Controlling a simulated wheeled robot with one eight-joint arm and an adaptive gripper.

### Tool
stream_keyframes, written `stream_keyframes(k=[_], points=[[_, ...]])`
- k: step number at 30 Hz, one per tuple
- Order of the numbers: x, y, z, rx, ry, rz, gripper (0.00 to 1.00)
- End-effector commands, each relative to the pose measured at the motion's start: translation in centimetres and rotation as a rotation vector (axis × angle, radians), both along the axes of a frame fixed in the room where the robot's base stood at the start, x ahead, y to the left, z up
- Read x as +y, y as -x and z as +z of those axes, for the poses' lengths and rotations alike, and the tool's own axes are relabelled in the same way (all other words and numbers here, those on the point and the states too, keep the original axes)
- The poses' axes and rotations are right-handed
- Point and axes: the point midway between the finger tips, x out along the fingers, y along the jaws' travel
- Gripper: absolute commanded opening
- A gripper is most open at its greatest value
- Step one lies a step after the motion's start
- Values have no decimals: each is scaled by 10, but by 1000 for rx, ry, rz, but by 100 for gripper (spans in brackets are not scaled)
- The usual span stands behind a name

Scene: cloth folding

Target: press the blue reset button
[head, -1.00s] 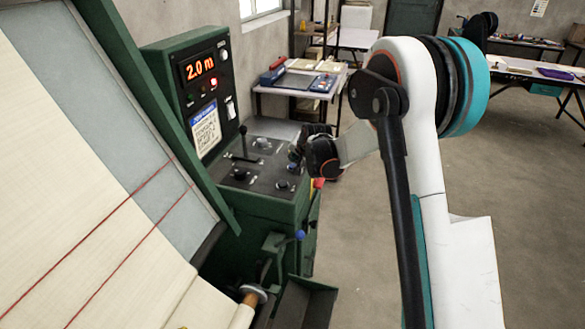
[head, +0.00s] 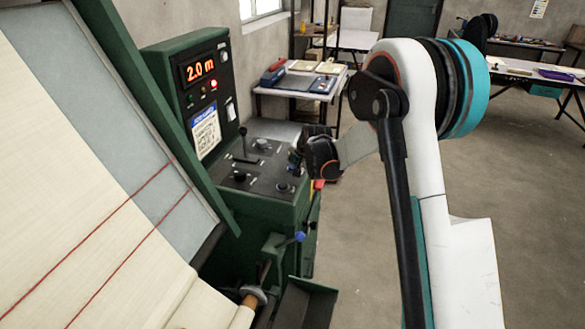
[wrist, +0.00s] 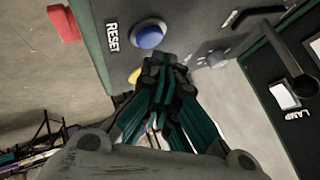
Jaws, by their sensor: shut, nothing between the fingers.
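The blue reset button (wrist: 149,35) shows in the wrist view, a domed cap in a pale ring beside the printed word RESET (wrist: 112,38). It is on the panel of the green machine (head: 270,205). My gripper (wrist: 168,62) is shut and empty, its fingertips just below and right of the button in the wrist view. I cannot tell whether they touch the panel, but the button's cap looks clear of them. In the head view my gripper (head: 296,160) is over the right side of the control panel, and the reset button is not discernible there.
The panel holds a black lever (head: 243,143) and knobs (head: 283,187). A display (head: 200,69) reads 2.0 m. A lamp switch (wrist: 284,95) and a red part (wrist: 64,24) show in the wrist view. Pale cloth (head: 70,190) lies at left. Open floor is at right.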

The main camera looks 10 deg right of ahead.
Motion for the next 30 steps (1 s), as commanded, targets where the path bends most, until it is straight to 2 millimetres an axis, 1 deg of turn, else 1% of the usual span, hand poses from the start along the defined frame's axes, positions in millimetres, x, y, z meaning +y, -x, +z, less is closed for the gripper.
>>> stream_keyframes(k=[5,12,30], points=[[0,0,-1,0,0,0,0],[0,0,-9,0,0,0,0],[0,0,-11,0,0,0,0]])
